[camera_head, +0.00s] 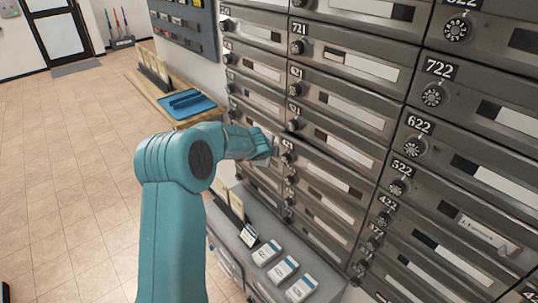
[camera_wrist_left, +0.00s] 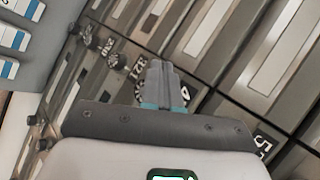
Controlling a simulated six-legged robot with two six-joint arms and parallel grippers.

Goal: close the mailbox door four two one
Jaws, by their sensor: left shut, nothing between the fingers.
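The mailbox door four two one (camera_head: 325,178) is a dark metal panel with a round dial and a light name strip. It lies in the middle column in the head view, below 521, and its number is partly hidden by my left gripper. I cannot tell whether it is fully flush. My left gripper (camera_head: 273,146) is shut and empty at the left edge of this door, beside its number. In the left wrist view the closed fingertips (camera_wrist_left: 164,68) overlap the mailbox fronts near a number plate. I cannot tell if they touch. My right gripper is not in view.
Other mailbox doors surround it, including 721 (camera_head: 345,62) above and 622 (camera_head: 470,150) to the right. A grey ledge (camera_head: 327,270) with several white-and-blue boxes runs below. A wooden shelf with a blue tray (camera_head: 187,104) stands at the left. Tiled floor is open at left.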

